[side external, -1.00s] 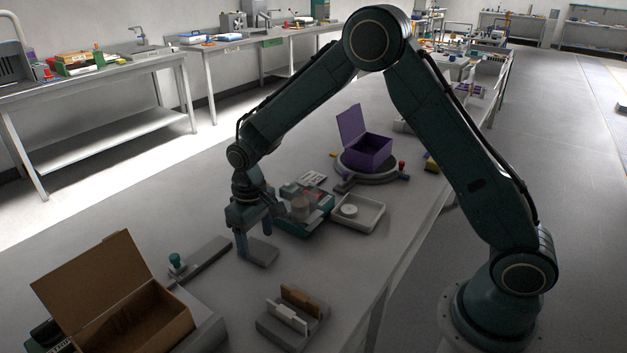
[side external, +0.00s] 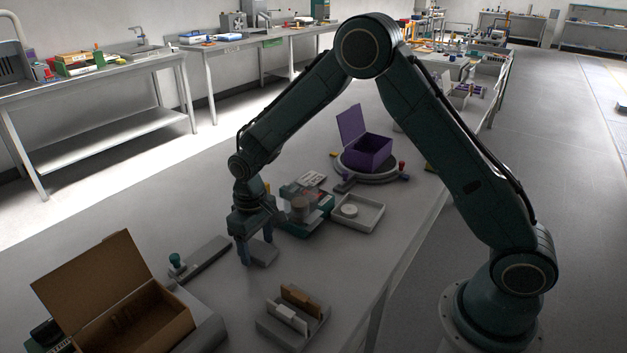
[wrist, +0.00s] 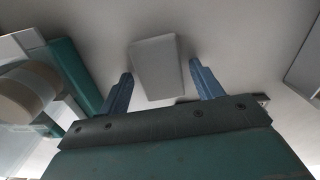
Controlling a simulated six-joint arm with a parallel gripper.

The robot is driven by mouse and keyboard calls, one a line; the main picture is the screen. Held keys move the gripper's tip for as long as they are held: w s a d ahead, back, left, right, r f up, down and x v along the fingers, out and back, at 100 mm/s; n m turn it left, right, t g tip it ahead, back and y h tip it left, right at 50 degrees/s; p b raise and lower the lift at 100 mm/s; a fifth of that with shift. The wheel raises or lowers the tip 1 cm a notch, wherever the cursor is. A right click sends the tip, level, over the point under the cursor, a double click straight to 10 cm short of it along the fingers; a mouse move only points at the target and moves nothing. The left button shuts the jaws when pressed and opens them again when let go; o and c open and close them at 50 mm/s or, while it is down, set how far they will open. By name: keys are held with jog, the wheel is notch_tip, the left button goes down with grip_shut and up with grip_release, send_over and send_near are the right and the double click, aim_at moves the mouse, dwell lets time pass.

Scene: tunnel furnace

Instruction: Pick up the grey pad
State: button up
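The grey pad (side external: 263,256) is a small flat block lying on the grey bench; one finger partly hides it in the side external view. In the wrist view the pad (wrist: 157,66) shows as a pale grey block between the two blue fingers. My gripper (side external: 256,250) points down at the pad, with its fingertips low around it. The gripper (wrist: 161,72) is open, with a gap between each finger and the pad in the wrist view. I cannot tell how far the fingertips are above the bench.
A teal-based clear box (side external: 305,211) stands close behind the gripper, with a white tray (side external: 371,216) beside it. A grey bar (side external: 205,257) with a green knob lies to the left. A slotted holder (side external: 283,333) stands in front. An open cardboard box (side external: 140,325) is at front left.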

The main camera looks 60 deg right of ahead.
aim_at(257, 248)
jog(key=c, duration=0.5)
jog(key=shift+r, duration=0.15)
jog(key=shift+r, duration=3.35)
